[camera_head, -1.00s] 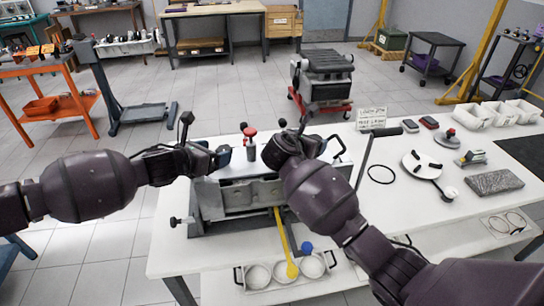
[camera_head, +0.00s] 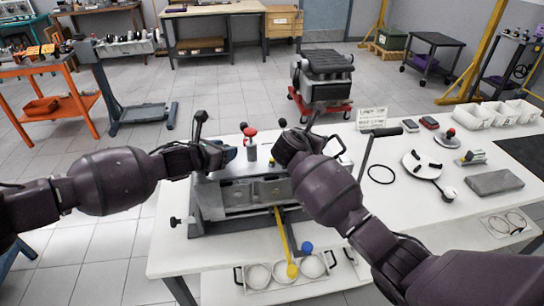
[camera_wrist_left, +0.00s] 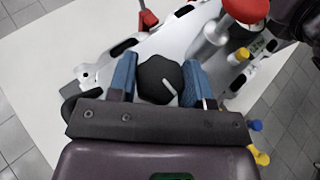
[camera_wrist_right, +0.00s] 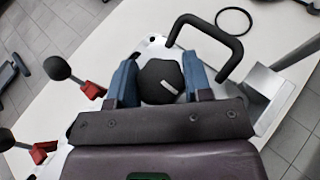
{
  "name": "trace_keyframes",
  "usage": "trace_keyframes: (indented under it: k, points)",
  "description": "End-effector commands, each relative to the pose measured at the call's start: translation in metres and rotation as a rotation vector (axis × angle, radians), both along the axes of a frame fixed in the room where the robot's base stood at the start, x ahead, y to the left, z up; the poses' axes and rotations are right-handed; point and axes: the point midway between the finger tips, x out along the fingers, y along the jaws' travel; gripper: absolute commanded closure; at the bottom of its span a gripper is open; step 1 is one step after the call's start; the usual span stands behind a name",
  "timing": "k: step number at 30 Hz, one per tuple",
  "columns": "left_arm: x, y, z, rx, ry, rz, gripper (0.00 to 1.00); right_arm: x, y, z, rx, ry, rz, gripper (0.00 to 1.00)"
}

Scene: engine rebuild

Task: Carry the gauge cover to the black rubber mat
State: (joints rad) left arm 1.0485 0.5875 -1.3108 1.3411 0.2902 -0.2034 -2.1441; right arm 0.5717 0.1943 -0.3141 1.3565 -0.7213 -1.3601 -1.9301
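The gauge cover (camera_head: 238,168) looks like a pale metal plate with a black knob at each end, over the grey fixture on the bench. My left gripper (camera_head: 228,154) has its blue fingers on both sides of one black knob, close against it in the left wrist view (camera_wrist_left: 160,80). My right gripper (camera_head: 285,152) has its fingers around the other black knob, as its wrist view shows (camera_wrist_right: 160,82). My right arm hides part of the cover, and I cannot tell the gap beneath it. The black rubber mat (camera_head: 524,149) lies at the bench's right edge.
A black handle (camera_wrist_right: 228,52) stands beside the right gripper. A black ring (camera_head: 381,174), a white disc (camera_head: 420,160), a grey slab (camera_head: 494,182) and white bins (camera_head: 494,114) lie toward the mat.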

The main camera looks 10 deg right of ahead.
Motion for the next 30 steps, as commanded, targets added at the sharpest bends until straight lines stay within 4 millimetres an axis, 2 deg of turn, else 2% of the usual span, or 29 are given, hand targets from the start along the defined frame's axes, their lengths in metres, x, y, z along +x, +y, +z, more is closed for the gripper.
trace_keyframes:
  k: [1,6,9,22,30]
  points:
    - [0.0,0.0,0.0,0.0,0.0,0.0,0.63,0.0,0.0,0.0,0.0,0.0,0.0,0.63]
    - [0.0,0.0,0.0,0.0,0.0,0.0,0.89,0.0,0.0,0.0,0.0,0.0,0.0,0.89]
    - [0.0,0.0,0.0,0.0,0.0,0.0,1.0,0.0,0.0,0.0,0.0,0.0,0.0,1.0]
    - [0.0,0.0,0.003,-0.002,-0.002,0.0,1.0,0.0,0.0,0.003,0.0,-0.003,0.0,1.0]
    - [0.001,0.0,0.016,-0.002,-0.005,0.0,1.0,0.0,0.0,0.015,0.0,-0.007,0.0,1.0]
